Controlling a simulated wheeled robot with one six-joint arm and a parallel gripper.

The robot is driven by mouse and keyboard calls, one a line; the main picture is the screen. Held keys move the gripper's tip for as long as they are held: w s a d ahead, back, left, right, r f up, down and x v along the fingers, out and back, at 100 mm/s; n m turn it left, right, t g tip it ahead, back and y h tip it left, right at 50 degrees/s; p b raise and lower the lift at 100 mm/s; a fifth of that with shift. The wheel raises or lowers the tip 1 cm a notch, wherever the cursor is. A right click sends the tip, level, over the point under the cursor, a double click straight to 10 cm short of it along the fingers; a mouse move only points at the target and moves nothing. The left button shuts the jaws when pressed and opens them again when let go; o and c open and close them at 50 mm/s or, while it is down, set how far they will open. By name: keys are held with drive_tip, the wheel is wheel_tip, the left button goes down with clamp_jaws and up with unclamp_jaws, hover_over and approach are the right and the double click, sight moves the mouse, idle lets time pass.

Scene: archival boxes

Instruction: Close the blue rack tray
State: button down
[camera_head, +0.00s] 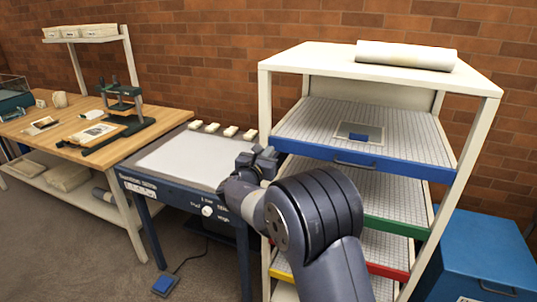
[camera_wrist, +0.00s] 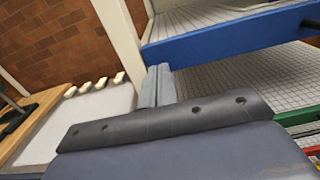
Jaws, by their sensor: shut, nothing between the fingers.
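The blue rack tray (camera_head: 363,160) is the top tray of a white rack. It has a blue front with a handle and a gridded bed, and a small frame with a blue piece lies on it. Its blue front also shows in the wrist view (camera_wrist: 222,38). My gripper (camera_head: 262,153) is shut and empty, just left of the tray's left front corner. In the wrist view my gripper (camera_wrist: 157,72) is just below the left end of the blue front. I cannot tell whether they touch.
Green (camera_head: 396,224), red (camera_head: 388,271) and yellow-fronted trays sit lower in the white rack (camera_head: 476,135). A rolled sheet (camera_head: 405,55) lies on top. A grey-topped table (camera_head: 180,158) stands left, with a wooden workbench (camera_head: 135,129) beyond. A blue cabinet (camera_head: 485,255) stands right.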

drive_tip(key=b+v, duration=0.1)
drive_tip(key=v, duration=1)
drive_tip(key=p+x, duration=0.1)
drive_tip(key=x, duration=1.3)
drive_tip(key=shift+a+f+p, duration=0.1)
drive_tip(key=shift+p, duration=0.3)
